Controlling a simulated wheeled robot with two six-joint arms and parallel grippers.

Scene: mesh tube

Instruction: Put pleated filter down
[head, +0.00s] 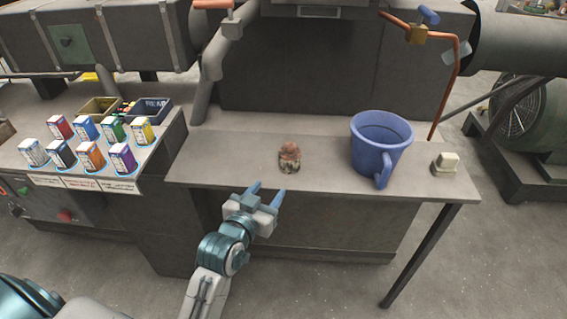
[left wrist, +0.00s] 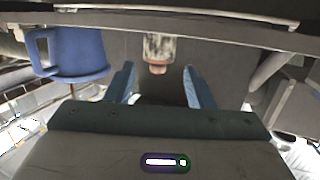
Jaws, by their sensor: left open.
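A small object with a reddish top and a mottled pale base (head: 290,158) stands upright on the grey table (head: 222,170). It may be the pleated filter, but I cannot tell for sure. My left gripper (head: 268,192) is open and empty at the table's front edge, just short of this object and apart from it. In the left wrist view the picture is upside down; the object (left wrist: 158,50) shows ahead, between the two blue fingers of the gripper (left wrist: 159,78). My right gripper is not in view.
The mug also shows in the left wrist view (left wrist: 78,52). Several coloured boxes (head: 90,145) and open bins (head: 152,108) sit on the left bench. The table's left part is clear.

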